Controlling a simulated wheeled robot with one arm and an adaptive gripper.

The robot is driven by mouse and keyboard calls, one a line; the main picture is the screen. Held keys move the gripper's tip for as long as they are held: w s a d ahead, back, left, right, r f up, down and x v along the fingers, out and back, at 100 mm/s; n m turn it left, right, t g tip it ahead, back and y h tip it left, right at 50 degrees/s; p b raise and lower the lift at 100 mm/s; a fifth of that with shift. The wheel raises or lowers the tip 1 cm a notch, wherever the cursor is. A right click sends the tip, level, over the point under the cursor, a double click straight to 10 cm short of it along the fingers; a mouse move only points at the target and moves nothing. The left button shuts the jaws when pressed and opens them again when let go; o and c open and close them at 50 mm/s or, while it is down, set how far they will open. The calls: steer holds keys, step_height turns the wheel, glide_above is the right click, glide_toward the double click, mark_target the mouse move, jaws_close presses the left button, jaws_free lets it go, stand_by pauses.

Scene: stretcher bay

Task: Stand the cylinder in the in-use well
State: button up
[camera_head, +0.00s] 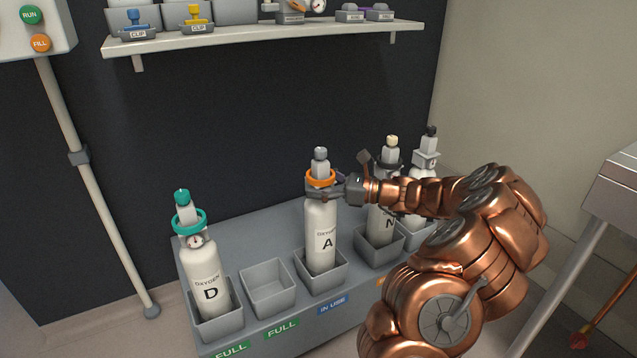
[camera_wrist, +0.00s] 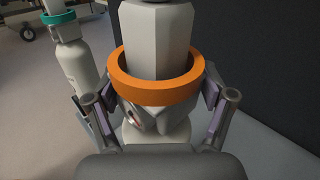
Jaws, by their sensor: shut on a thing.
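My gripper (camera_head: 334,190) is shut on the neck of the oxygen cylinder marked A (camera_head: 321,222), just below its orange collar (camera_head: 320,177). In the wrist view the fingers (camera_wrist: 158,112) sit on both sides of the neck under the orange collar (camera_wrist: 156,88). Cylinder A looks upright, with its lower end inside the grey well (camera_head: 321,285) above the blue IN USE label (camera_head: 331,304). The well's front wall hides its base, so I cannot tell whether it rests on the bottom.
Cylinder D (camera_head: 207,275), with a teal collar, leans in the left well. An empty well (camera_head: 268,290) lies between D and A, above a FULL label (camera_head: 282,329). Cylinder N (camera_head: 380,222) and another cylinder (camera_head: 422,187) stand close on the right. A shelf (camera_head: 260,37) hangs above.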

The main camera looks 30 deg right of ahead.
steer(key=shift+f+p, duration=0.35)
steer(key=shift+f, duration=0.25)
stand_by(1.8)
steer(key=o, duration=1.7)
steer(key=shift+f, duration=0.1)
steer(key=shift+s+d+r+p, duration=0.2)
steer(key=shift+s+d+p, duration=0.05)
steer(key=shift+s+p, duration=0.1)
steer(key=shift+r+p+v, duration=0.2)
steer(key=shift+p+v, duration=0.9)
steer(key=shift+v, duration=0.55)
steer(key=shift+r+p+v, duration=0.2)
steer(key=shift+p+v, duration=0.85)
steer(key=shift+v, duration=0.6)
